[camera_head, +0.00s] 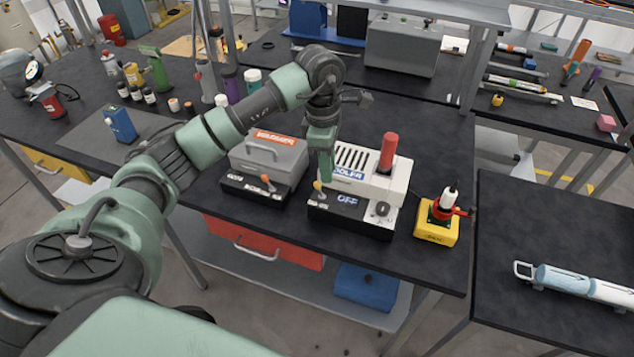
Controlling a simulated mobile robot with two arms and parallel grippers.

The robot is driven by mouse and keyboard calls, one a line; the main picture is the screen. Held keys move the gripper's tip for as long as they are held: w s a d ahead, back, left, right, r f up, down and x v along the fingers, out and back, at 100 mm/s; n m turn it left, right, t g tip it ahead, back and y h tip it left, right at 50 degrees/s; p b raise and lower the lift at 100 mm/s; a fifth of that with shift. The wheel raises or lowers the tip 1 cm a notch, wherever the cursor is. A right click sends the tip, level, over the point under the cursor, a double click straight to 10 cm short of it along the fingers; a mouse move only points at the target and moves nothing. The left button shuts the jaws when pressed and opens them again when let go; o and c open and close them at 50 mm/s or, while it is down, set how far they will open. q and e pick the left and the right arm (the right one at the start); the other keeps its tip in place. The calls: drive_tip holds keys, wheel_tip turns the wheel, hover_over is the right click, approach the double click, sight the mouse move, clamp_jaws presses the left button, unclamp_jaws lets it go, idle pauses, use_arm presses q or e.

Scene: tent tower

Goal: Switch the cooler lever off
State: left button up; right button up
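The cooler (393,183) is a white box with a slotted top, a blue label and a red cylinder (388,152) standing on it. Its black front base (350,212) carries a lit "OFF" word and a dark round knob at the right. The small cooler lever, with a yellow-orange tip (318,186), stands at the left of that base. My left gripper (323,178) points down right beside the lever tip and partly covers the label. I cannot tell whether it touches the lever or whether its fingers are open. My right gripper is not in view.
A grey warmer (268,158) with an orange-tipped lever stands left of the cooler. A yellow device (437,232) with a red clamp stands to the right, near the bench edge. Bottles and a blue box (121,124) are farther left. A separate dark table (550,235) is at right.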

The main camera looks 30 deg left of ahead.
sight(317, 182)
use_arm(q)
drive_tip(key=shift+s+a+r+y, duration=0.1)
drive_tip(key=shift+a+r+y, duration=0.1)
drive_tip(key=shift+a, duration=0.35)
drive_tip(key=shift+s+a+r+y, duration=0.1)
drive_tip(key=shift+a+y, duration=0.1)
drive_tip(key=shift+a, duration=0.35)
drive_tip(key=shift+a+f, duration=0.1)
drive_tip(key=shift+a, duration=0.1)
wheel_tip(317, 182, down, 6)
drive_tip(key=shift+s+d+f+p, duration=0.1)
drive_tip(key=shift+s+p, duration=0.05)
drive_tip(key=shift+p, duration=1.1)
drive_tip(key=shift+f, duration=0.6)
clamp_jaws()
